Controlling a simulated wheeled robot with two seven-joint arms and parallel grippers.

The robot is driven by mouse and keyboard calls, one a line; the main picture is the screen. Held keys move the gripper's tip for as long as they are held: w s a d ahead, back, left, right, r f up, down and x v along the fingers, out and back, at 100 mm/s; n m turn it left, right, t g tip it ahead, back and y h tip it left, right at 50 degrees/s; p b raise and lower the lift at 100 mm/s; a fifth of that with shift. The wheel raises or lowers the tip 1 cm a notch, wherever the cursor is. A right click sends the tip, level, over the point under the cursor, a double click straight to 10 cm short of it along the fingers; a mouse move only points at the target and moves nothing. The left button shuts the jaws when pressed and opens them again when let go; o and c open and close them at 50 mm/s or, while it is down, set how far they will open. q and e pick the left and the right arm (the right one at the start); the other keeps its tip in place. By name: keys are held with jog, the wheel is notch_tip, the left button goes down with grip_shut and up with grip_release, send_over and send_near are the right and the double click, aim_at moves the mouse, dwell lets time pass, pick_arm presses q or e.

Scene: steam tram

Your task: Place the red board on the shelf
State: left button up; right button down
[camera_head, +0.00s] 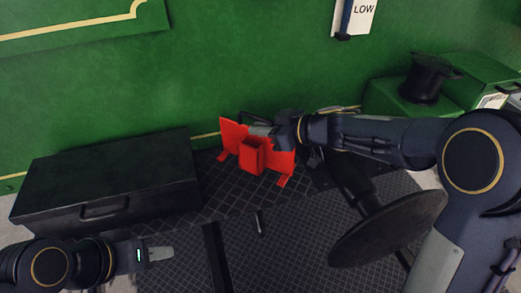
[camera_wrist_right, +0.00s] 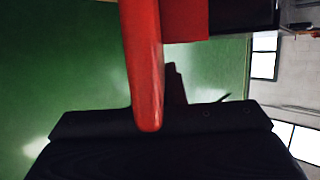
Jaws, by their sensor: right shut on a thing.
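The red board (camera_head: 230,134) is in the middle of the head view, in front of the green wall, with a red block on its face and small feet at its lower edge. My right gripper (camera_head: 262,131) is shut on its upper part; the arm partly hides the board. In the right wrist view the red board (camera_wrist_right: 143,65) fills the upper middle, close to the camera. My left gripper (camera_head: 160,254) is at the lower left, away from the board; its finger opening is unclear. I cannot tell which surface is the shelf.
A black chest (camera_head: 105,180) with a handle stands at the left by the wall. A round dark disc (camera_head: 385,230) on a shaft is below my right arm. A green box (camera_head: 405,105) bears a black funnel-like thing (camera_head: 425,82). The patterned floor (camera_head: 285,235) has some free room.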

aim_at(261, 144)
jog(key=shift+f+b, duration=0.8)
jog(key=shift+f, duration=1.75)
jog(key=shift+f, duration=0.15)
jog(key=c, duration=1.5)
grip_release()
jog(key=shift+s+d+r, duration=0.15)
jog(key=shift+d+r, duration=0.1)
jog(key=shift+d, duration=0.05)
jog(key=p+v, duration=0.2)
jog(key=v, duration=0.9)
jog(key=shift+d, duration=0.15)
